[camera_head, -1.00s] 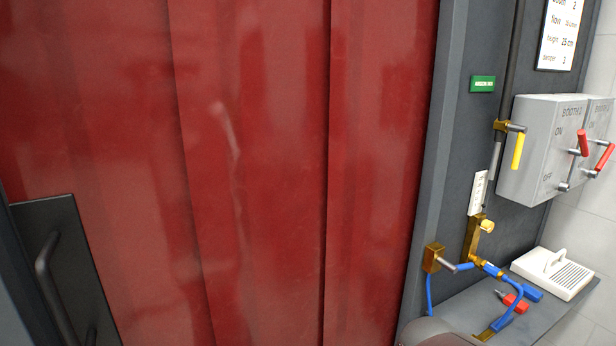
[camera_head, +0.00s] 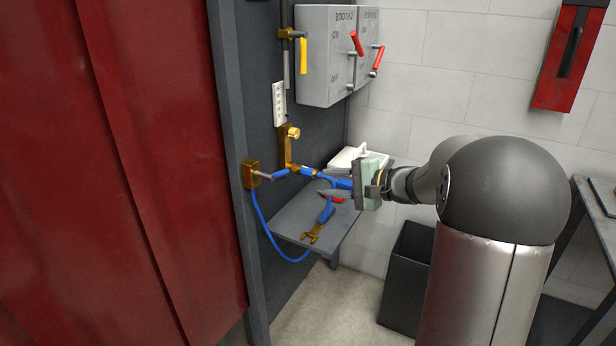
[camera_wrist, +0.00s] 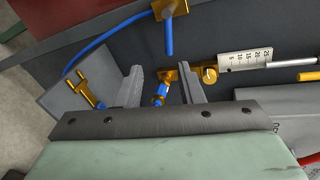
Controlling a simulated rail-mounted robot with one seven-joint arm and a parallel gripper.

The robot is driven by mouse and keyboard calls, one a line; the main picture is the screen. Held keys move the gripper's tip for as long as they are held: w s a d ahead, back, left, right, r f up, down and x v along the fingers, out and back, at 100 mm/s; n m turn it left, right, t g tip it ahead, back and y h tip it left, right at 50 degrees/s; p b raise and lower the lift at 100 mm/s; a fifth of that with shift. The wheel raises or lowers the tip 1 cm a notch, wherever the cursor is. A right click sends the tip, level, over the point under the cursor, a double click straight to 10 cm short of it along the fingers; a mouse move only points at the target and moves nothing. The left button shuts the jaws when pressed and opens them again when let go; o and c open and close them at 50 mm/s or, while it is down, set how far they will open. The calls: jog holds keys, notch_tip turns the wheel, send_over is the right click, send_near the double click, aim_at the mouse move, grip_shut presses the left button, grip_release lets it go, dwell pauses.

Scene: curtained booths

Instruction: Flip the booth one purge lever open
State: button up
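No part is readably marked as the booth one purge lever, and the near box (camera_head: 325,50) seems to read BOOTH 2. A brass block valve (camera_head: 252,173) with a short grey-and-blue lever (camera_head: 280,174) sits low on the dark panel; the wrist view shows the valve (camera_wrist: 172,8) and its blue lever (camera_wrist: 168,36) beyond the fingers. A yellow lever (camera_head: 303,57) hangs down from a brass valve higher up. My gripper (camera_head: 324,184) is open and empty above the shelf, its fingers pointing at the panel.
Red-handled levers (camera_head: 355,43) stick out from the boxes. A red curtain (camera_head: 150,150) fills the left; a dark bin (camera_head: 405,285) stands below my arm.

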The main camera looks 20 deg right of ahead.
aim_at(286, 173)
jog(key=shift+m+t, duration=0.3)
jog(key=x, duration=0.5)
jog(key=w+d+p+x, duration=0.1)
jog(key=x, duration=0.5)
jog(key=p+x, duration=0.1)
jog(key=x, duration=0.4)
jog(key=shift+w+a+r, duration=0.1)
jog(key=shift+w, duration=0.35)
grip_shut()
